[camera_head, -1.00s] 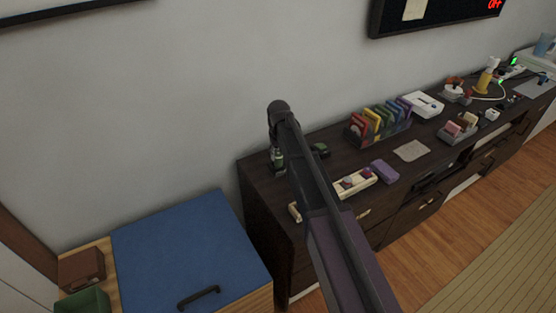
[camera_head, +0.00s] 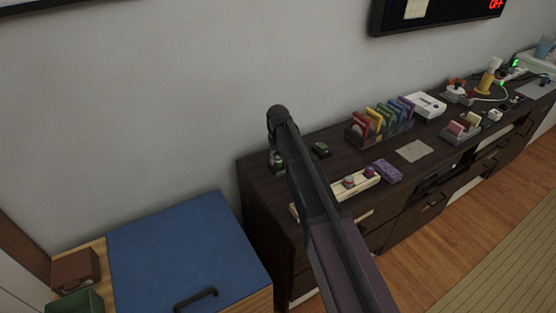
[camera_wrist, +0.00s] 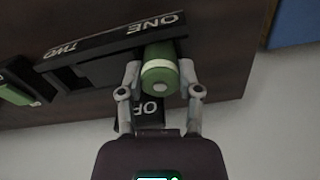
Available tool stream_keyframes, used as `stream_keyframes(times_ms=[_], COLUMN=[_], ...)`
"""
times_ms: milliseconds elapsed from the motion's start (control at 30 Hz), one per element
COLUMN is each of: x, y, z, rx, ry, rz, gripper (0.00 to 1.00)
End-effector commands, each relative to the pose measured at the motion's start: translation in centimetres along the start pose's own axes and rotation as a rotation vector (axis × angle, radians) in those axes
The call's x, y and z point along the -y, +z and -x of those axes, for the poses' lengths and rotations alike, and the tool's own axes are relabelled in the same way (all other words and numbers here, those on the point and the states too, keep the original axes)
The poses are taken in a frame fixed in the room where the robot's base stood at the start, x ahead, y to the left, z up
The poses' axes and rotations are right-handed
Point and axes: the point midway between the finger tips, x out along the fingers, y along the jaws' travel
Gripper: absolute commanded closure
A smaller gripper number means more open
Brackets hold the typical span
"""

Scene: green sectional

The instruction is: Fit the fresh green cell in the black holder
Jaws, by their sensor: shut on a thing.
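My gripper (camera_wrist: 159,82) is shut on a green cell (camera_wrist: 160,66) with a pale round end, seen end-on in the wrist view. The black holder (camera_wrist: 92,47) carries white words ONE and TWO. The held cell is at the ONE end, overlapping the holder in the picture; I cannot tell whether it is fully seated. The TWO end looks dark and empty. Another green cell (camera_wrist: 14,94) lies at the left edge by a black piece. In the head view my gripper (camera_head: 277,160) is low over the dresser's left end; my arm hides most of the holder.
A small green-and-black item (camera_head: 321,149) sits on the dark dresser (camera_head: 345,160). A cream tray (camera_head: 338,189), a purple block (camera_head: 389,171) and a rack of coloured cases (camera_head: 380,122) stand to the right. A blue-topped chest (camera_head: 180,250) is at the left. The wall is close behind.

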Motion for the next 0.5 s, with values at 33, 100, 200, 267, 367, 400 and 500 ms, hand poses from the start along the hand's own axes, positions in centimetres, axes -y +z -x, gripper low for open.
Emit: stream_keyframes(times_ms=[33,100,200,267,367,400,500], x=[-0.01,-0.01,-0.02,-0.02,-0.03,-0.02,-0.02], y=[0.00,0.00,0.00,0.00,0.00,0.00,0.00], z=[-0.03,-0.21,-0.38,-0.29,-0.28,-0.28,-0.28], rx=[0.000,0.000,0.000,0.000,0.000,0.000,0.000], ry=[0.000,0.000,0.000,0.000,0.000,0.000,0.000], rz=[0.000,0.000,0.000,0.000,0.000,0.000,0.000], gripper=[1.00,1.00,0.52,0.34,0.20,0.20,0.20])
